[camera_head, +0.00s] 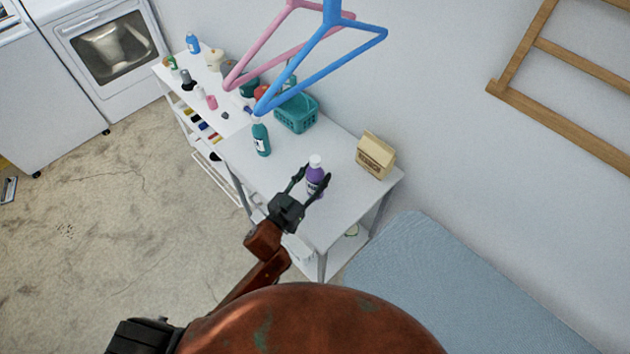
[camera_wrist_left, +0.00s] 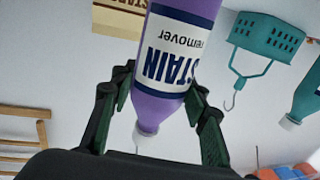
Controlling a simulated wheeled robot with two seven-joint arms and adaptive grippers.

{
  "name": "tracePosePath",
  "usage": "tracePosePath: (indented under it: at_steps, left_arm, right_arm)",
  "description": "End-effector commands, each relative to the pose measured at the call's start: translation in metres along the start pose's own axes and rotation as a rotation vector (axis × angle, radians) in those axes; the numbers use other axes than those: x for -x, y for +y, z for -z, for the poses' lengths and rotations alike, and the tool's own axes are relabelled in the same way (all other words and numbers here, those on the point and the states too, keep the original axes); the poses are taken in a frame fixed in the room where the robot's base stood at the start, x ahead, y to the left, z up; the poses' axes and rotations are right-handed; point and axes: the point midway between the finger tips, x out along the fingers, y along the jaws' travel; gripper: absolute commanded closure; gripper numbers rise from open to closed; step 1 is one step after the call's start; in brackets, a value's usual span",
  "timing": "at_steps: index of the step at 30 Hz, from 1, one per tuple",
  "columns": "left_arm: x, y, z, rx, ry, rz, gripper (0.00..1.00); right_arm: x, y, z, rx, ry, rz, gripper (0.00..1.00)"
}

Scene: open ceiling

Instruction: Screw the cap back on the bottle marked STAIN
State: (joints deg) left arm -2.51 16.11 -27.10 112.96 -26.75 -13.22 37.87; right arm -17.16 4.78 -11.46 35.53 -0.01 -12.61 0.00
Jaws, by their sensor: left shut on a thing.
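The purple bottle marked STAIN (camera_head: 315,179) stands upright near the right end of the white table. In the left wrist view it appears upside down, with its STAIN remover label (camera_wrist_left: 172,55) facing me. A white cap (camera_head: 316,160) shows at the top of its neck; it also shows in the left wrist view (camera_wrist_left: 144,134). I cannot tell how tightly it sits. My left gripper (camera_head: 312,178) has its fingers on both sides of the bottle's body and is shut on it. My right gripper is not in view.
The white table (camera_head: 335,217) also bears a teal bottle (camera_head: 261,139), a teal basket (camera_head: 296,113) and a tan carton (camera_head: 375,155). Blue (camera_head: 335,62) and pink (camera_head: 262,47) hangers hang above. A blue padded surface (camera_head: 440,285) lies at the right.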

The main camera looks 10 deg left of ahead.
Motion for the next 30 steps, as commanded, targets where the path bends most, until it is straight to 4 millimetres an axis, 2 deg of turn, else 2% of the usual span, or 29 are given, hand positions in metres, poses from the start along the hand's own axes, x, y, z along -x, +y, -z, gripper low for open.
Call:
tracePosePath:
  at_steps: [1, 5, 17, 18, 25, 30]
  left_arm:
    - [0.0, 0.0, -0.011, 0.003, -0.003, 0.001, 1.0]
    - [0.001, 0.001, -0.029, 0.002, -0.002, 0.0, 1.0]
    - [0.001, 0.001, -0.032, 0.002, 0.0, -0.001, 1.0]
    - [0.001, 0.0, -0.033, 0.002, -0.002, 0.0, 0.57]
    - [0.001, 0.0, -0.033, 0.001, -0.002, 0.0, 0.42]
    - [0.001, 0.001, -0.033, 0.001, -0.002, 0.0, 0.41]
  right_arm:
    - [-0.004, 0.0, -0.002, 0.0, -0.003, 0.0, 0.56]
    - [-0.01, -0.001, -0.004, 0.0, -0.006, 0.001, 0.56]
    - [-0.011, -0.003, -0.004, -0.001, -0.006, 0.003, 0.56]
    - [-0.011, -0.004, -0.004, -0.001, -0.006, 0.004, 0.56]
    - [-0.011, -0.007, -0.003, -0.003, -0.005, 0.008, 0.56]
    - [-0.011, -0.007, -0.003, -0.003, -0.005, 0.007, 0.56]
